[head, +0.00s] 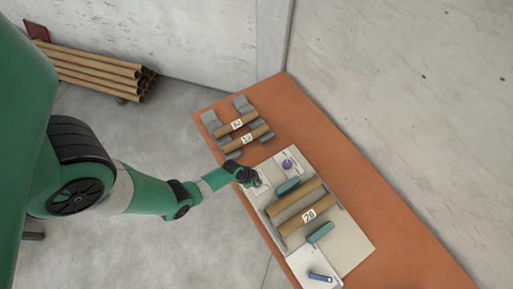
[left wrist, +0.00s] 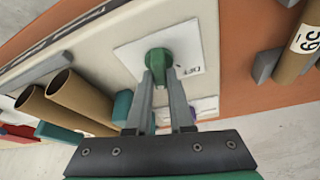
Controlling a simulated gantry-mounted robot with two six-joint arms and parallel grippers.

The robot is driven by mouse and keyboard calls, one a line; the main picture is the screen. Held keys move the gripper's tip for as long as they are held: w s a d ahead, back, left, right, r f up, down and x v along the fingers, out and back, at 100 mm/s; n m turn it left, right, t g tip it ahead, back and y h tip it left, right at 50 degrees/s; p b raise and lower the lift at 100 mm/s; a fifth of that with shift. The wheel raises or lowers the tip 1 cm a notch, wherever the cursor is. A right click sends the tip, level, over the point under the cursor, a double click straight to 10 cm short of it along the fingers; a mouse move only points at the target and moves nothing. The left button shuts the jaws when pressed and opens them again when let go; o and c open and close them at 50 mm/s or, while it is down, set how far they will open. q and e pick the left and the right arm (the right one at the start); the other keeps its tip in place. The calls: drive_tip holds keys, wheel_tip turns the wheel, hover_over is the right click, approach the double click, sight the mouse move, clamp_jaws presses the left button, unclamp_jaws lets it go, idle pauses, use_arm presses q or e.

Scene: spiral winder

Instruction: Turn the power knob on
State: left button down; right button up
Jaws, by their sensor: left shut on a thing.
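My left gripper (head: 251,181) is over the left edge of the winder's pale panel (head: 349,245) in the head view. In the left wrist view its two fingers (left wrist: 160,78) are closed around a green knob (left wrist: 159,58). The knob sits on a white square plate (left wrist: 127,55) with dark lettering beside it, partly hidden by a finger. I cannot read the lettering surely. In the head view the gripper hides the knob. My right gripper is in neither view.
A purple knob (head: 287,164) sits on another white plate nearby. Two cardboard tubes (head: 292,200) lie between teal blocks on the panel. A blue handle (head: 320,277) is at the near end. More tubes rest in grey holders (head: 211,121) at the orange table's (head: 355,170) far end.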

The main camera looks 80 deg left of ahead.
use_arm(q)
drive_tip(key=m, duration=0.2)
drive_tip(key=shift+f+m+h+b, duration=0.1)
drive_tip(key=shift+m+h+b, duration=0.2)
drive_tip(key=shift+h+b, duration=0.1)
drive_tip(key=shift+m+h, duration=0.4)
drive_tip(key=shift+m, duration=0.7)
drive_tip(key=shift+g, duration=0.3)
drive_tip(key=c, duration=0.8)
unclamp_jaws()
